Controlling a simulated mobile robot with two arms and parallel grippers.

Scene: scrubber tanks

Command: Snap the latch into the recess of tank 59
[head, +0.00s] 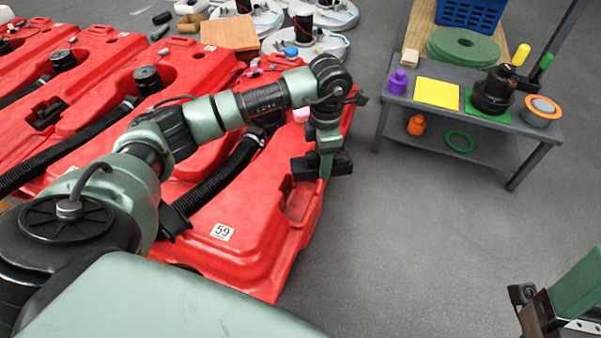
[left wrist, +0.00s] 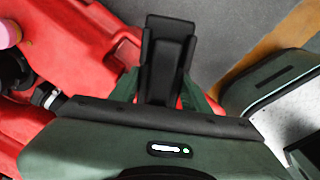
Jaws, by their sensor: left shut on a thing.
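Tank 59 is the red tank nearest me in the head view, with its white number label (head: 222,231). A rectangular recess (head: 298,203) shows in its right side, near the edge. My left gripper (head: 326,166) is shut on the black latch (head: 342,163), above and a little right of the recess. In the left wrist view the latch (left wrist: 168,60) stands out between the green fingers, with red tank surface to its left and grey floor beyond. The latch looks apart from the recess, but the exact gap is unclear. Part of my right gripper (head: 560,305) shows at the lower right; its fingertips are not clear.
More red tanks with black hoses and caps lie at left (head: 95,75). A grey table (head: 472,100) at upper right carries a yellow pad, purple and orange pieces and a black fitting. White round parts and a box lie behind. Grey floor right of tank 59 is clear.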

